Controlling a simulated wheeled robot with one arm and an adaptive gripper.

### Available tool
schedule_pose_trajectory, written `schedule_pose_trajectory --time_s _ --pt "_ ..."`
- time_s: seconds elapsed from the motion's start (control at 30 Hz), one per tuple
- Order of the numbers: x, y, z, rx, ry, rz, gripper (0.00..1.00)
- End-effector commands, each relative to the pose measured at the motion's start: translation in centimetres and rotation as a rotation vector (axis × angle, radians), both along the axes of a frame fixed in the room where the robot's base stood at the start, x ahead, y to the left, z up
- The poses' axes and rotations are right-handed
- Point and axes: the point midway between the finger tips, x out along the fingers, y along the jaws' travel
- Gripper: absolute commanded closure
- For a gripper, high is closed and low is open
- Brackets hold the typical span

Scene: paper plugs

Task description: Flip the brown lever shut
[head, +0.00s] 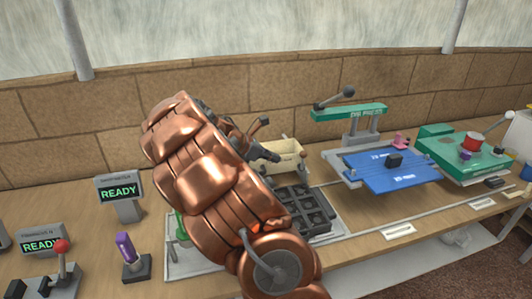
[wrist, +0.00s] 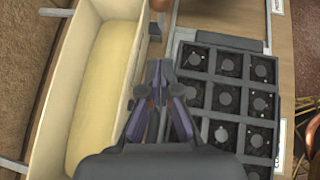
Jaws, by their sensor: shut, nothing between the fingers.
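A brown rounded piece, probably the knob of the brown lever, shows at the top edge of the wrist view (wrist: 160,5), mostly cut off by the frame. A small brown tip (head: 264,121) stands beside my arm in the head view; I cannot tell for sure that it is the same lever. My gripper (wrist: 158,72) is shut and empty, over the gap between a cream bin and a black tray. In the head view my gripper (head: 274,157) points right, beside the bin. My copper arm hides much of the fixture.
The cream bin (wrist: 60,85) has a pale yellow inside. The black tray (wrist: 200,76) has several square cells with round pegs. READY displays (head: 119,191) and a purple-handled lever (head: 126,248) stand left; a blue-plated press (head: 385,172) and a green station (head: 470,165) stand right.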

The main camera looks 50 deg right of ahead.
Motion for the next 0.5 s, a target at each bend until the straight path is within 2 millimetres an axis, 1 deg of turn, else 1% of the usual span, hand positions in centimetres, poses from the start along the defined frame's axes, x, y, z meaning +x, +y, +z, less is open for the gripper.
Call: schedule_pose_trajectory --time_s 0.03,0.23,0.4,0.5 --pt "-0.5 -0.8 -0.4 0.001 0.004 -0.006 1.0" --pt "-1.7 -3.3 -2.6 0.002 0.004 -0.006 1.0" --pt "-2.3 -5.3 -2.0 0.002 0.001 -0.004 1.0" --pt "-2.6 -6.0 -1.9 0.001 0.0 -0.002 1.0"
